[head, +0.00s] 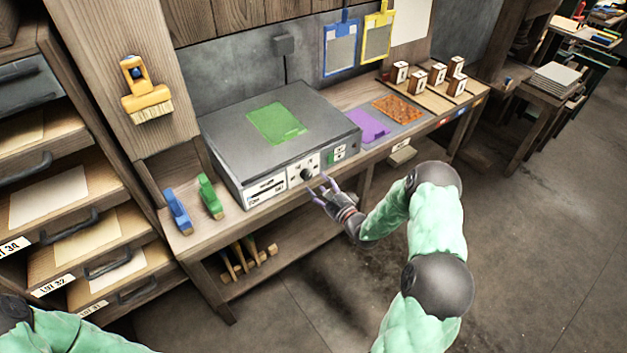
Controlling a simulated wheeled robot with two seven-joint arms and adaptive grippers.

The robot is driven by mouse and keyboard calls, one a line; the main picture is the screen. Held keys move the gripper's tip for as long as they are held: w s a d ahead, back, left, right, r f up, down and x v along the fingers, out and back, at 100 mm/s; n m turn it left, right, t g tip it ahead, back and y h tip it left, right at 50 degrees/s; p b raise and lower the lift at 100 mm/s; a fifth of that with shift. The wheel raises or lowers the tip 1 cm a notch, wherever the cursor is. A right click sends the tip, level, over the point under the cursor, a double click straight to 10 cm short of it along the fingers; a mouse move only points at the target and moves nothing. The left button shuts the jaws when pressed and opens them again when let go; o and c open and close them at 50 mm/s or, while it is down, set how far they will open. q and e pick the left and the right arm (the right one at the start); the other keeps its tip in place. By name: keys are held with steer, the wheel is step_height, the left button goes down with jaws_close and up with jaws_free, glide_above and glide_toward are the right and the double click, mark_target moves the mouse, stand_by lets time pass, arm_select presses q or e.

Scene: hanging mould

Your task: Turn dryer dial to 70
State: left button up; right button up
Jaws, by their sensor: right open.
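The dryer (228,121) is a grey metal box on the wooden bench, with a green sheet (276,123) lying on its top. Its front panel carries a small dark dial (306,174), with a label at its left and green switches (336,154) at its right. The dial's markings are too small to read. My right gripper (321,188) is open and empty just in front of the dial, fingers pointing at the panel; I cannot tell whether they touch it. My left arm shows only at the lower left corner, and its gripper is out of view.
A blue clamp-like tool (177,210) and a green one (210,196) stand left of the dryer. A purple sheet (369,127) and an orange one (397,109) lie at its right. Drawers (75,236) fill the left side. The floor (530,250) at the right is clear.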

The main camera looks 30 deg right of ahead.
steer(key=s, duration=0.7)
steer(key=shift+d, duration=0.35)
steer(key=s+a+f+n+g+y, duration=0.1)
steer(key=s+a+f+n+g, duration=0.1)
steer(key=a+f+n+g, duration=0.95)
steer(key=s+a+f+n+g+y, duration=0.1)
steer(key=s+a+f+n+g, duration=0.2)
steer(key=s+a, duration=0.6)
steer(key=s+a+f+n+g, duration=0.3)
steer(key=s+a+f+n, duration=0.3)
steer(key=s+a, duration=0.4)
steer(key=shift+s+y, duration=0.4)
steer(key=shift+s, duration=0.4)
